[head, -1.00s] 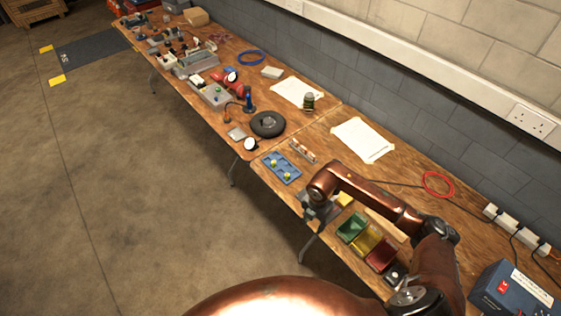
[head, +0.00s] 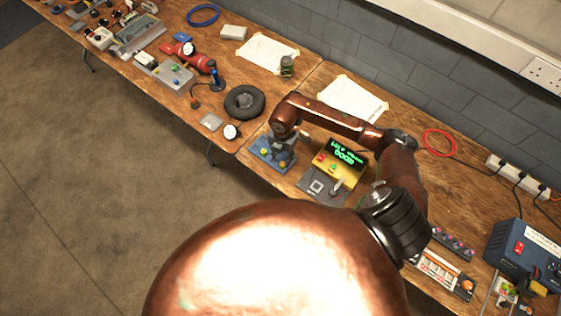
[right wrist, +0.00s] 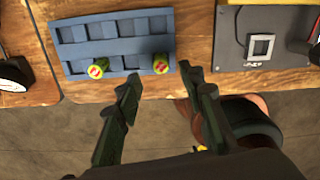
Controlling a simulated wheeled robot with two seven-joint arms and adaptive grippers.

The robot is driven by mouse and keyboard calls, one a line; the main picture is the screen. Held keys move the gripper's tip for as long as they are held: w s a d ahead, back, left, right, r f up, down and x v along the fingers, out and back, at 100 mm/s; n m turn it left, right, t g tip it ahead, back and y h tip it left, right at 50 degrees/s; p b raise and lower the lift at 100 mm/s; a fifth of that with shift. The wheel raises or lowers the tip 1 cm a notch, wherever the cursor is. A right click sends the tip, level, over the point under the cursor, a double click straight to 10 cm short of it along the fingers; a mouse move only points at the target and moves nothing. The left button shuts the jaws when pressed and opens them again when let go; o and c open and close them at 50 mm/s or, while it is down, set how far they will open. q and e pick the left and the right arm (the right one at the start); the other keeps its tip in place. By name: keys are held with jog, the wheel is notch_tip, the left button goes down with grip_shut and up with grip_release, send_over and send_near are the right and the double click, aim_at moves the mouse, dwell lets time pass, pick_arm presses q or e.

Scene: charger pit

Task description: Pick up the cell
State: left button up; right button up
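Two cells, yellow-green with red ends, stand in the near row of a blue tray (right wrist: 85,30) in the right wrist view: a left cell (right wrist: 97,68) and a right cell (right wrist: 161,64). My right gripper (right wrist: 160,80) is open and empty. Its fingertips are at the tray's near edge, one on each side of the right cell in the picture; the height gap is hard to judge. My left gripper is not in view.
Right of the tray stands a yellow charger (head: 338,172) with a lit green display, behind a grey plate (head: 308,187) with a square recess. A black tyre (head: 244,102) and a white round gauge (head: 231,131) lie to the left. The bench edge is close to the gripper.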

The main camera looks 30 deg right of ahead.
aim_at(283, 163)
notch_tip(283, 163, down, 6)
jog(key=shift+r, duration=0.15)
jog(key=shift+c, duration=0.5)
grip_shut()
